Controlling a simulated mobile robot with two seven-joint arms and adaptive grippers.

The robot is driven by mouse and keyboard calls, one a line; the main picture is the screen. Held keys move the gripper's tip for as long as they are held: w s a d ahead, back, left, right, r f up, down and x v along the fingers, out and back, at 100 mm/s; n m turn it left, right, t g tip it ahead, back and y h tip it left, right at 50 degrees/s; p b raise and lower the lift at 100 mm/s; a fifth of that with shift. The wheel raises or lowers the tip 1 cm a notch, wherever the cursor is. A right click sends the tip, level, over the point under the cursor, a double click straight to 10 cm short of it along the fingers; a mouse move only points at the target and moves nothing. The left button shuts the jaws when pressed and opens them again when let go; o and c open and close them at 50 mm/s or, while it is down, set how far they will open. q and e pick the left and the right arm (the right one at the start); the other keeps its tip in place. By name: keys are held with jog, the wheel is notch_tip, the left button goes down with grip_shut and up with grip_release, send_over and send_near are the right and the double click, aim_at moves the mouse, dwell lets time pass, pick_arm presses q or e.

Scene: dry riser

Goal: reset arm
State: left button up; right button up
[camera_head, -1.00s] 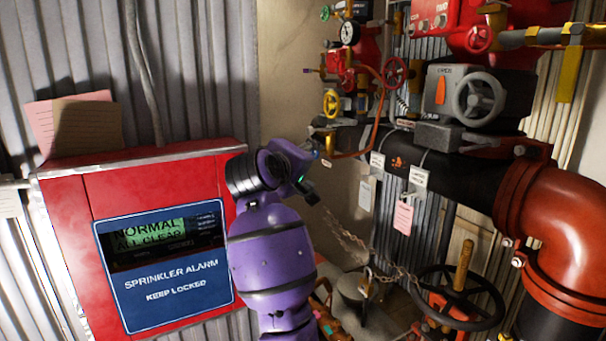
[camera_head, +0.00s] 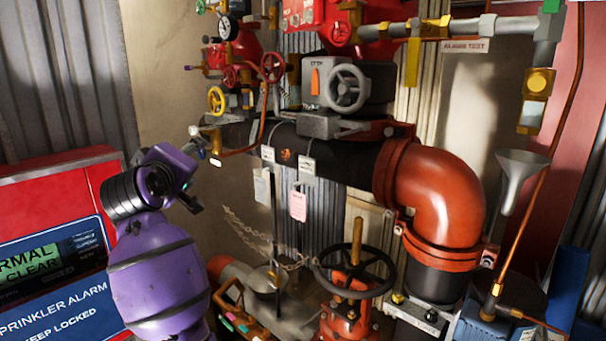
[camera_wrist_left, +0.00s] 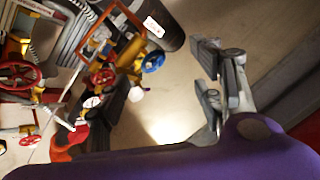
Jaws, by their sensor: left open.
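My left arm, purple with black bands, stands at the lower left in the head view, in front of the red alarm cabinet's right side. Its left gripper (camera_head: 192,205) is mostly hidden behind the purple wrist, with only a dark part showing. In the left wrist view the left gripper (camera_wrist_left: 207,88) has its two grey fingers spread apart with nothing between them. Bare beige surface shows behind the fingers. My right gripper is in neither view.
The red alarm cabinet (camera_head: 60,168) is close beside the left arm. A black pipe (camera_head: 340,160) with a red elbow (camera_head: 440,195) runs behind it.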

pick_arm(q)
jog(key=d+m, duration=0.1)
jog(key=d+f+m+t, duration=0.1)
jog(key=m, duration=0.1)
jog(key=shift+w+y, duration=0.3)
jog(key=shift+w, duration=0.1)
jog(key=s+d+f+m+g+h, duration=0.1)
jog(key=s+d+f+m, duration=0.15)
jog(key=f, duration=0.85)
jog(key=s+d+f+m, duration=0.1)
jog(key=s+f+m, duration=0.25)
jog(key=f, duration=0.85)
jog(key=s+d+f+m+g+h, duration=0.1)
jog(key=s+d+f+m, duration=0.1)
jog(key=s+f, duration=0.65)
jog(key=s+d+f+m+g, duration=0.15)
jog(key=s+f, duration=0.35)
jog(key=f, duration=0.7)
jog(key=s+f+g, duration=0.2)
jog(key=s+f, duration=0.6)
jog(key=s, duration=0.4)
jog(key=s+d+f+g, duration=0.1)
jog(key=s+f+g, duration=0.2)
jog(key=s+f, duration=0.5)
jog(key=s, duration=0.5)
jog(key=shift+f, duration=0.4)
